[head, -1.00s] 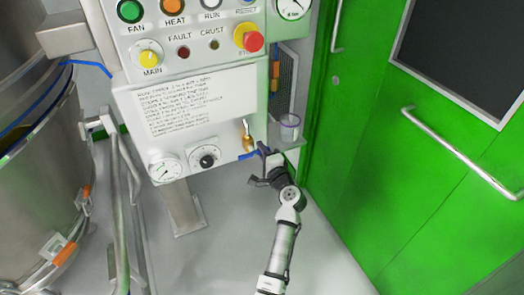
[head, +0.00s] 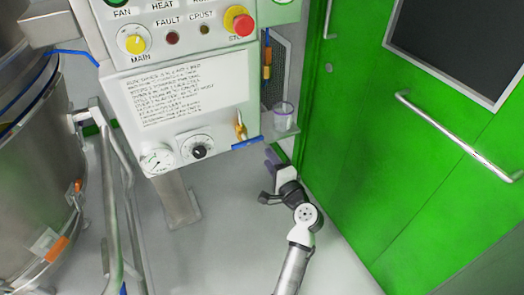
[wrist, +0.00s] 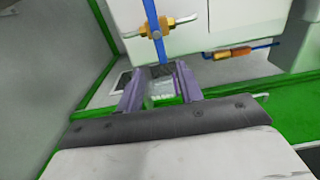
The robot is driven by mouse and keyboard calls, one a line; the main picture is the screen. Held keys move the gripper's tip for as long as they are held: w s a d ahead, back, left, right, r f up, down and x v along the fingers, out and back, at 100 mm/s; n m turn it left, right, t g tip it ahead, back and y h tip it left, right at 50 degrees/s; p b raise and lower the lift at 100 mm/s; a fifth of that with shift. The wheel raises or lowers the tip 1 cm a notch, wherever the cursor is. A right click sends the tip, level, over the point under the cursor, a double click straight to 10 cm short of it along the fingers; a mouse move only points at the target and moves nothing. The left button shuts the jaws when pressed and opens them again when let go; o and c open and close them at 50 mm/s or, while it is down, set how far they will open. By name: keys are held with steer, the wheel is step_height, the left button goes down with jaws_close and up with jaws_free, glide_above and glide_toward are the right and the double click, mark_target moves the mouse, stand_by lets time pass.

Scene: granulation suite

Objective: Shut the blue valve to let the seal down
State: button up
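The blue valve handle (head: 247,143) is at the lower right corner of the control panel, on a brass valve body (head: 241,129). In the wrist view the blue handle (wrist: 152,18) lies across the brass body (wrist: 160,28), roughly at a right angle. My gripper (head: 272,159) is below and slightly right of the handle in the head view, with a visible gap. In the wrist view my gripper (wrist: 158,82) has its purple fingers apart, and the handle is beyond the fingertips. Something pale and green shows between the fingers; I cannot tell what it is.
A clear cup (head: 284,114) stands on a small ledge right of the valve. A gauge (head: 158,160) and a black dial (head: 199,147) are on the panel's lower edge. A green door (head: 400,170) is at right, a steel vessel (head: 40,170) at left. Floor below is clear.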

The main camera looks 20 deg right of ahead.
steer(key=shift+s, duration=1.75)
steer(key=shift+w, duration=0.1)
